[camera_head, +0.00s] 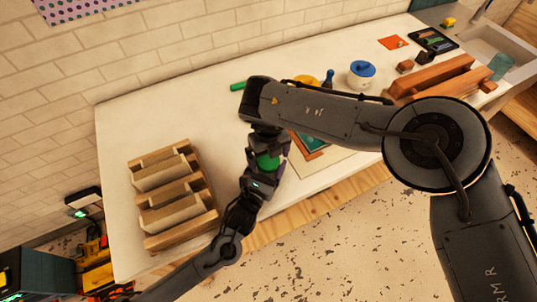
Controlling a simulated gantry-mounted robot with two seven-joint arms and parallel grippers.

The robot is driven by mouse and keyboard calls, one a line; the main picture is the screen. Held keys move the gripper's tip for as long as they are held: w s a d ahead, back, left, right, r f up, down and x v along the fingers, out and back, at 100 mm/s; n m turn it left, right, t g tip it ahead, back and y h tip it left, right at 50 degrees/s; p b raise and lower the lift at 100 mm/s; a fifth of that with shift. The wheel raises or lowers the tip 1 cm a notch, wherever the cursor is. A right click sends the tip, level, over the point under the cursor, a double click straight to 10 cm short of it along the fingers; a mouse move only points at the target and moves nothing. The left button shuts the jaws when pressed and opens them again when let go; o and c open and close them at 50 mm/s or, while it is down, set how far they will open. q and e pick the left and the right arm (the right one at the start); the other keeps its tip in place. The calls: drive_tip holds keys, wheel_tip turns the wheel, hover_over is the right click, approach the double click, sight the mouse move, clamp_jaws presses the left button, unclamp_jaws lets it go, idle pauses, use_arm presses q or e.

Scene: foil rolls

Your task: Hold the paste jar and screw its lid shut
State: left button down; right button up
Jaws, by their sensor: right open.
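A green rounded thing (267,162), which may be the paste jar, shows between my two grippers above the table's front edge. My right gripper (266,148) is just above it and open, its arm reaching across from the right. My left gripper (268,174) comes up from below, at the lower side of the green thing. Its fingers are mostly hidden, so I cannot tell whether it is shut on it. I cannot make out the lid or how it sits on the jar.
A wooden slotted rack (178,196) stands at the left of the white table (118,128). A white pot with a blue lid (361,74) stands at the back. Brown wooden blocks (432,77) lie to the right. A green-and-brown tray (308,146) is partly behind my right arm.

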wheel_tip(320, 180, up, 8)
idle(0.5)
use_arm(q)
unclamp_jaws()
drive_tip(key=shift+s+a, duration=0.1)
drive_tip(key=p+v, duration=0.1)
drive_tip(key=v, duration=0.9)
drive_tip(key=shift+s+a, duration=0.1)
drive_tip(key=shift+s, duration=0.1)
use_arm(e)
drive_tip(key=shift+r, duration=0.55)
